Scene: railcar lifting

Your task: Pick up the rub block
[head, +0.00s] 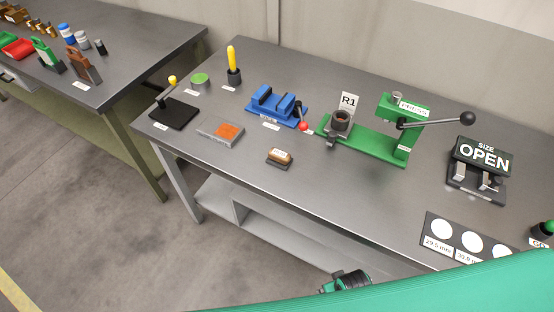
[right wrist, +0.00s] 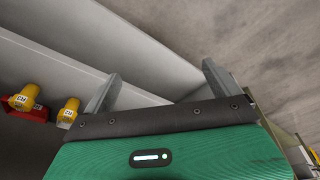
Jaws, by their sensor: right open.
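The rub block looks to be the small brown block with a pale label on a dark base (head: 279,157), lying on the grey bench near its front edge. Nothing touches it. My right gripper (right wrist: 160,84) is open in the right wrist view, its two grey fingers spread with nothing between them. That view faces pale grey panels, and the block does not show there. My left gripper is not in view.
Behind the block are a grey plate with an orange square (head: 220,133), a blue vise (head: 275,106) and a green press (head: 370,140). A black-based lever tool (head: 174,115) stands left. Bench around the block's front is clear. Yellow labelled pieces (right wrist: 68,110) show in the right wrist view.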

